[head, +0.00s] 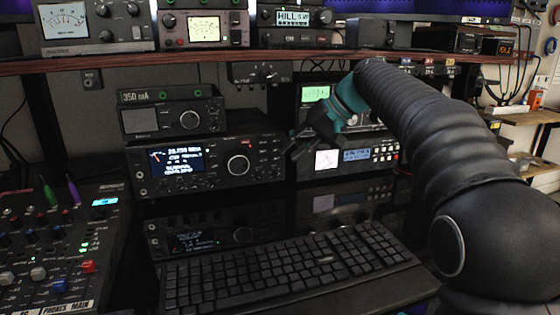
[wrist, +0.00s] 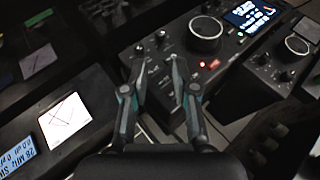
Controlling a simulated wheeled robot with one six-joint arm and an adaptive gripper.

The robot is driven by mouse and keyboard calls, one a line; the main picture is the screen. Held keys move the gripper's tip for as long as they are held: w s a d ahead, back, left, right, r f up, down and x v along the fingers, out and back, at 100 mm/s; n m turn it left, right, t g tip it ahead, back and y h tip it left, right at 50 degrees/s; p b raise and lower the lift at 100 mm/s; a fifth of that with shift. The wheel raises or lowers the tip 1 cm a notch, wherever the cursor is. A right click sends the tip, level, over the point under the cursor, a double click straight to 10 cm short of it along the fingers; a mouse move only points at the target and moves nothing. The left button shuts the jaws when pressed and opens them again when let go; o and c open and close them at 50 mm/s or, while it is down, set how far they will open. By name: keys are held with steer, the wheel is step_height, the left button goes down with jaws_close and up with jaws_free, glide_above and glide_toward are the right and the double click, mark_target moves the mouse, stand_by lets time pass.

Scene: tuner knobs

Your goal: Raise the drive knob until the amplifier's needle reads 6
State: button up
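In the head view, my gripper (head: 303,143) hangs at the right end of the central radio (head: 215,182), which has a lit screen and a large silver-ringed knob (head: 238,165). In the wrist view, my gripper (wrist: 159,62) has its two fingers apart with nothing between them. The tips are over the radio's right end, near small knobs and a red light, apart from the large knob (wrist: 206,34). Needle meters show on the shelf: a white one (head: 64,21) and a yellow-lit one (head: 204,31). I cannot tell which is the amplifier's or which knob is the drive knob; labels and readings are too small.
A unit with a white crossed-needle meter (head: 327,159) and blue display stands right of the radio. A box reading 350 mA (head: 172,115) sits above it. A keyboard (head: 285,268) lies in front, a mixer (head: 60,245) at left. The shelf edge (head: 260,55) overhangs.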

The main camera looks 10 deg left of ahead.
steer(key=shift+v, duration=1.15)
stand_by(0.8)
